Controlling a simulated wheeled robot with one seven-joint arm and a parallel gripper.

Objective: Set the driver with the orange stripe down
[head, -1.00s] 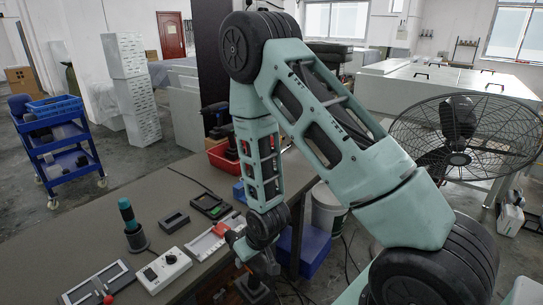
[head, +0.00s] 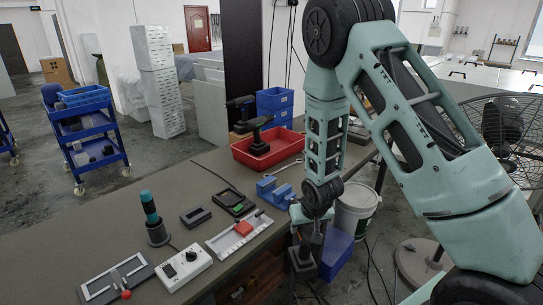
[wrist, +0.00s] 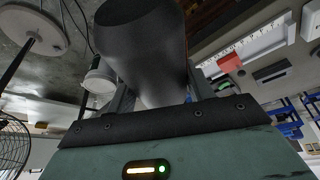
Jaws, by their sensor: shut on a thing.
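My gripper (head: 309,240) is low beyond the right edge of the workbench, beside the white bucket. It is shut on a dark, rounded driver (wrist: 145,45), which fills the upper middle of the wrist view. In the head view the driver (head: 303,262) hangs small and dark below my wrist, clear of the bench top. Its stripe does not show clearly in either view, and the jaws and arm hide part of it.
The bench (head: 130,225) holds a red bin (head: 285,150) with black drills, a blue vise (head: 270,190), a ruled tray (head: 222,243), a white control box (head: 183,268) and a teal-handled tool in a cup (head: 158,235). A white bucket (head: 352,215) and blue box (head: 335,255) stand beyond the bench.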

